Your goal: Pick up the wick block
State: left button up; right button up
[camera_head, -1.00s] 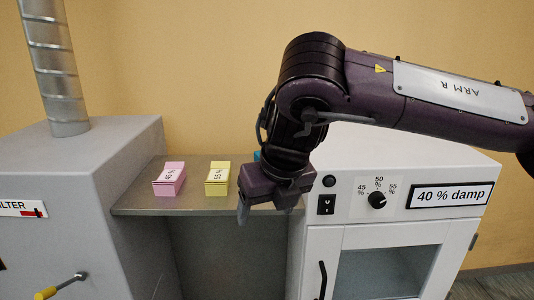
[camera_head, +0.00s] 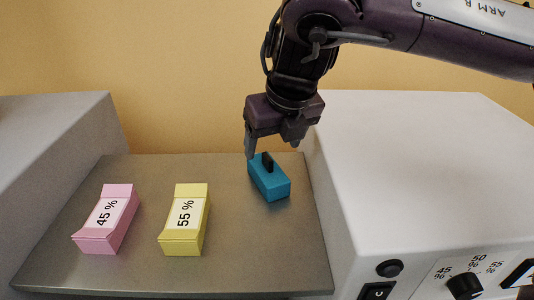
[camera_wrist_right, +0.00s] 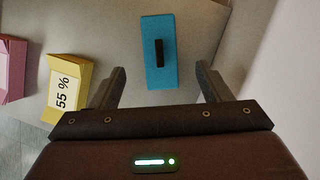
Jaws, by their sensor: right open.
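The wick block appears to be the teal block (camera_head: 272,186) with a black upright tab on top, lying at the right end of the grey metal shelf. It also shows in the right wrist view (camera_wrist_right: 157,25), ahead of the fingers, with its tab roughly centred between them. My right gripper (camera_head: 275,148) is open and empty, pointing down above the far end of the teal block. Its two fingers also show in the right wrist view (camera_wrist_right: 160,72), apart and clear of the block. My left gripper is out of view.
A pink pad marked 45 % (camera_head: 106,220) and a yellow pad marked 55 % (camera_head: 186,222) lie on the shelf (camera_head: 145,200) to the left. A white cabinet (camera_head: 410,150) rises close on the right, a grey housing (camera_head: 55,150) on the left.

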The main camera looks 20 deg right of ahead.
aim_at(269, 158)
jog(key=shift+x, duration=1.05)
jog(key=shift+f+p, duration=0.35)
jog(key=shift+p, duration=0.15)
jog(key=p+x, duration=0.2)
jog(key=x, duration=0.2)
jog(key=shift+w+f, duration=0.2)
jog(key=shift+w, duration=0.05)
jog(key=shift+f, duration=0.15)
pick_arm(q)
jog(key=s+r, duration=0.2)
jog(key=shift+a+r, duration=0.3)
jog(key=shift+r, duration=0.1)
pick_arm(e)
jog(key=c, duration=0.5)
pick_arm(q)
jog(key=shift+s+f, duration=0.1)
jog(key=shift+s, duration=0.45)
pick_arm(e)
jog(key=c, duration=0.7)
